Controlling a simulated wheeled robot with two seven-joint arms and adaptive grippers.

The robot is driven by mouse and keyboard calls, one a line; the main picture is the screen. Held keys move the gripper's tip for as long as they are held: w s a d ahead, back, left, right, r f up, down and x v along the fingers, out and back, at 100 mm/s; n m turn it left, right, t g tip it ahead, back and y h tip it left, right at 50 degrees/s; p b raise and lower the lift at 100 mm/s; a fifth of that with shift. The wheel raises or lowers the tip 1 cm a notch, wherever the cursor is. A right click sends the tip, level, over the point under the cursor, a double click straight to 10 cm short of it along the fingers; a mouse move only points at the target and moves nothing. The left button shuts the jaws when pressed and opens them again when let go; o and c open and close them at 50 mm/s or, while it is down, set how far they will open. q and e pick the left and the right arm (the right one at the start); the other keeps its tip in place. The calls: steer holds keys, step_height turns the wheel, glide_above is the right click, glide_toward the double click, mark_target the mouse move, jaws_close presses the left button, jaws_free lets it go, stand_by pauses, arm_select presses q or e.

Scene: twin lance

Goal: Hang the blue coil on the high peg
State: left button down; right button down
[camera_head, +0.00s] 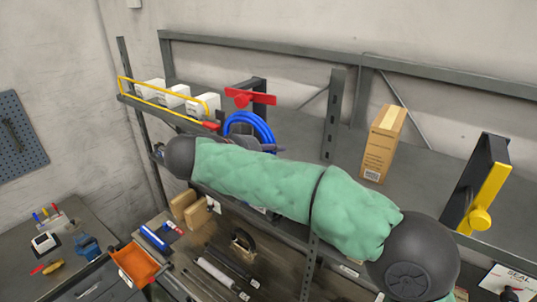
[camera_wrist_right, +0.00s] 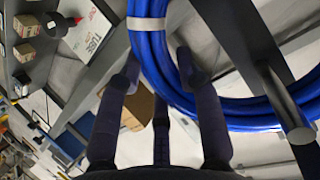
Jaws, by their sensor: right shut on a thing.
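The blue coil (camera_head: 248,122) is a loop of blue hose, upright near the red-topped dark bracket (camera_head: 262,88) in the head view. In the right wrist view the coil (camera_wrist_right: 205,92) fills the upper middle, with a pale band around it. My right gripper (camera_head: 268,148) is shut on the coil, mostly hidden behind my green-sleeved arm. Its dark fingers (camera_wrist_right: 158,68) show on both sides of the hose. A dark peg-like rod (camera_wrist_right: 286,104) crosses in front of the coil at right. I cannot tell whether the coil is around it. My left gripper is out of view.
A grey shelf rack stands along the wall. White boxes (camera_head: 173,95) sit behind a yellow rail at left. A cardboard box (camera_head: 383,143) and a yellow-handled dark bracket (camera_head: 487,195) stand at right. An orange bin (camera_head: 136,264) and tools lie below left.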

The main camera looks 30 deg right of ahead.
steer(key=shift+s, duration=0.15)
steer(key=c, duration=0.8)
jaws_free()
steer(key=shift+o, duration=0.2)
steer(key=shift+a, duration=0.1)
